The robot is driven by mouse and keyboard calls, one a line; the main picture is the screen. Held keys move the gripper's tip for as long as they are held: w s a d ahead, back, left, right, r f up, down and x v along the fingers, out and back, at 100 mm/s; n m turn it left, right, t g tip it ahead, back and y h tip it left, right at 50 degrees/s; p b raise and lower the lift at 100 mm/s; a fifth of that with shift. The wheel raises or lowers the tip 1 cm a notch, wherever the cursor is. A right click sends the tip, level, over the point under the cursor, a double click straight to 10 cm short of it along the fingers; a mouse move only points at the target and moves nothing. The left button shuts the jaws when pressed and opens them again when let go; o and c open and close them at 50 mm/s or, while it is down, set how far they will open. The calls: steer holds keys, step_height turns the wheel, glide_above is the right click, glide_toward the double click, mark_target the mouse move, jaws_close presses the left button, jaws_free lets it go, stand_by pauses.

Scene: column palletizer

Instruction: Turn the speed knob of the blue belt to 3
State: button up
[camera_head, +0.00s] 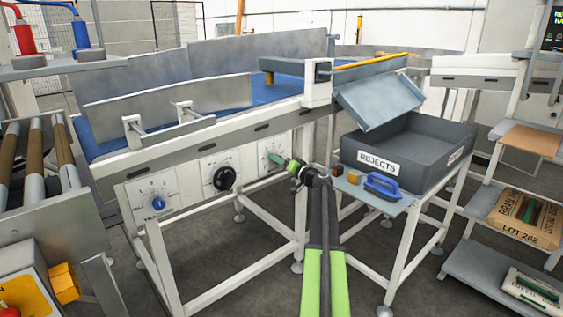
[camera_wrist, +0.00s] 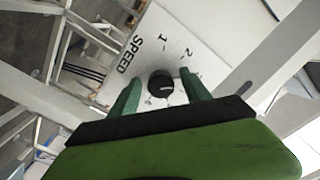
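The blue belt (camera_head: 240,93) runs along the top of the white conveyor frame. The right-hand dial panel (camera_head: 266,151) on its side is partly covered by my gripper (camera_head: 285,162). In the wrist view the panel (camera_wrist: 185,30) reads SPEED with the numbers 1 and 2 visible. The round black speed knob (camera_wrist: 159,82) sits between the two green fingers of my gripper (camera_wrist: 160,77). The fingers are apart, one on each side of the knob, with gaps visible. A small pale mark shows on the knob; its exact setting cannot be told.
A blue knob (camera_head: 158,202) and a larger black knob (camera_head: 225,178) are on panels to the left. A grey rejects bin (camera_head: 410,150) stands right, above a small shelf with a blue-handled brush (camera_head: 382,187). White frame legs stand below the panels.

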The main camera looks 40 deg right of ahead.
steer(key=s+a, duration=0.1)
steer(key=s, duration=1.6)
steer(key=shift+s+a, duration=0.15)
